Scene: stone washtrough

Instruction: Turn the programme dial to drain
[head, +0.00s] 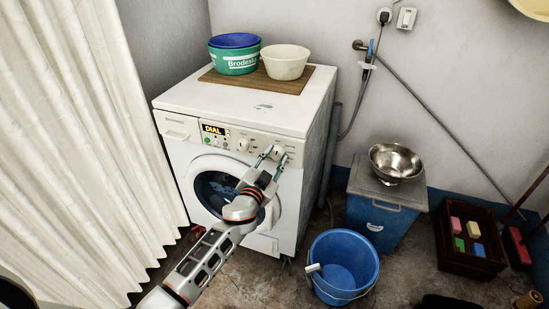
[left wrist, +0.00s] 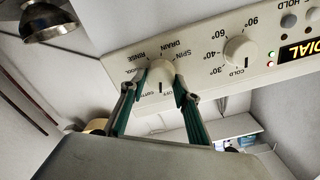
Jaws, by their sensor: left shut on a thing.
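The washing machine (head: 250,113) stands against the wall with its control panel facing me. The programme dial (left wrist: 158,75) is a cream round knob at the panel's right end; it also shows in the head view (head: 277,151). Labels around it include OFF, RINSE, DRAIN and SPIN. A dark mark on the knob seems to point toward OFF, away from DRAIN; the fingers partly crowd this side. My left gripper (head: 272,158) has its two fingers on opposite sides of the programme dial, shut on it. My right gripper is not in view.
A temperature dial (left wrist: 239,51) and a lit display (head: 213,130) sit beside it on the panel. Basins (head: 285,63) stand on top of the machine. A blue bucket (head: 344,262) is on the floor at front right. A white curtain (head: 75,150) hangs at left.

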